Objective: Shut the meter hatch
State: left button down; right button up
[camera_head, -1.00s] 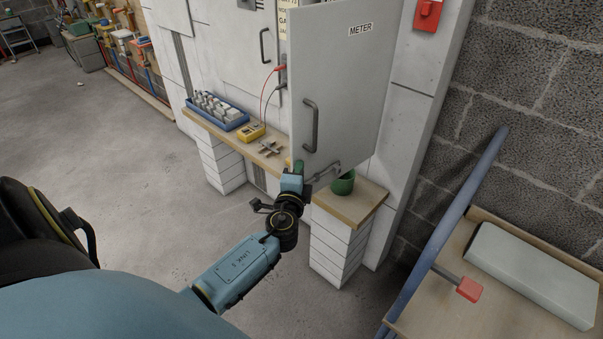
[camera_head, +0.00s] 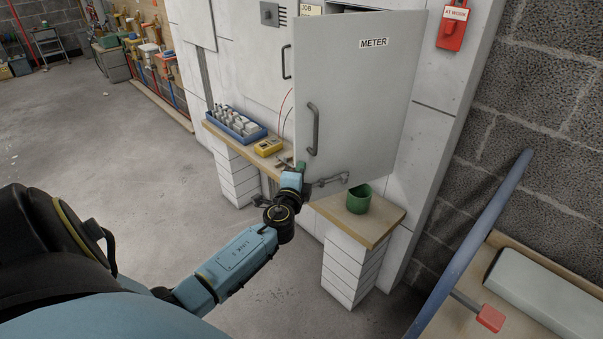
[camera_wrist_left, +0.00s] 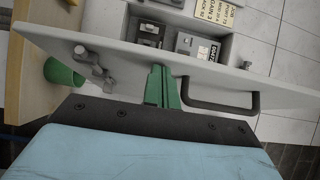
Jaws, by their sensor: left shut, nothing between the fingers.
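The meter hatch (camera_head: 365,85) is a light grey door labelled METER, standing partly open from the white cabinet, its hinged side at the right. It has a dark bar handle (camera_head: 313,130) near its free edge and a latch rod (camera_head: 328,182) at its bottom. My left gripper (camera_head: 300,167), with green fingers, is shut and empty at the lower free corner, below the handle. In the left wrist view, the shut fingers (camera_wrist_left: 162,88) lie against or just before the hatch's outer face, between handle and latch; contact is unclear. Meter units (camera_wrist_left: 195,47) show in the open recess. My right gripper is out of view.
A wooden ledge (camera_head: 385,226) below the hatch holds a green cup (camera_head: 358,199), a yellow meter box (camera_head: 268,147) and a blue tray (camera_head: 240,130) of pale parts. A bench with a blue pipe (camera_head: 470,235) stands at right.

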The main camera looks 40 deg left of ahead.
pick_arm(q)
jog(key=w+a+b, duration=0.2)
jog(key=w+a, duration=0.1)
jog(key=a, duration=0.3)
jog(key=shift+a+f+b, duration=0.15)
jog(key=shift+a+b, duration=0.15)
jog(key=shift+a, duration=0.05)
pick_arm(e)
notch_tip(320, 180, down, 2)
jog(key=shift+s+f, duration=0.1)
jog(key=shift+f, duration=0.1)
